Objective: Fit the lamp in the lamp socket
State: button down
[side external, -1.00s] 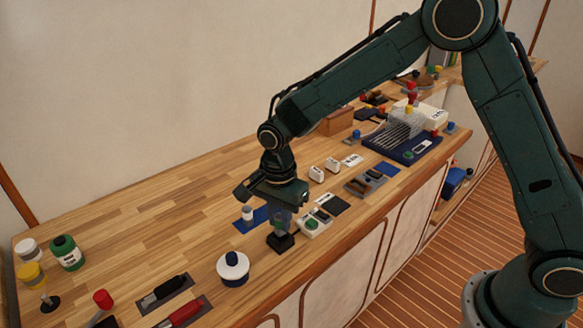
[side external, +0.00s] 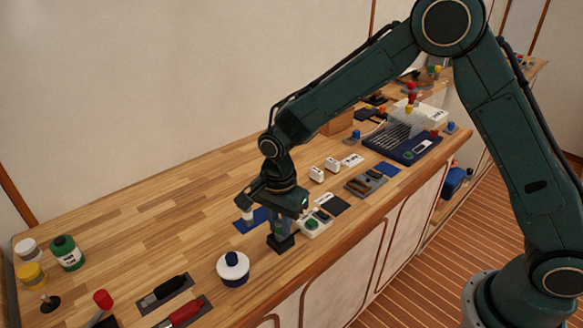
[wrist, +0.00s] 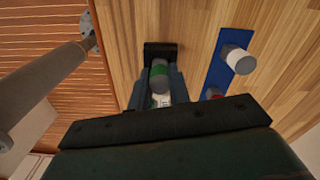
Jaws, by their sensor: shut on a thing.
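My gripper (wrist: 159,92) is shut on the lamp (wrist: 160,77), a grey cylinder with a green band. The fingers point down at the bench, and the lamp shows between them in the wrist view. The black square lamp socket (side external: 281,243) stands on the bench near its front edge, directly under the fingers; it also shows in the wrist view (wrist: 158,47). The lamp's lower end is at or just above the socket. The fingers hide the contact, so I cannot tell whether it is seated.
A blue mat (wrist: 217,70) beside the socket bears a white-topped cylinder (wrist: 238,60) and a red-topped piece (wrist: 214,93). A white box with a green button (side external: 314,224) stands close on the right, a white-lidded pot (side external: 233,268) on the left.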

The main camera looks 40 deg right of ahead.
aim_at(280, 221)
jog(key=shift+f, duration=0.45)
jog(key=c, duration=1.2)
grip_release()
jog(key=shift+c, duration=0.2)
notch_tip(280, 221, up, 14)
jog(key=shift+f, duration=0.1)
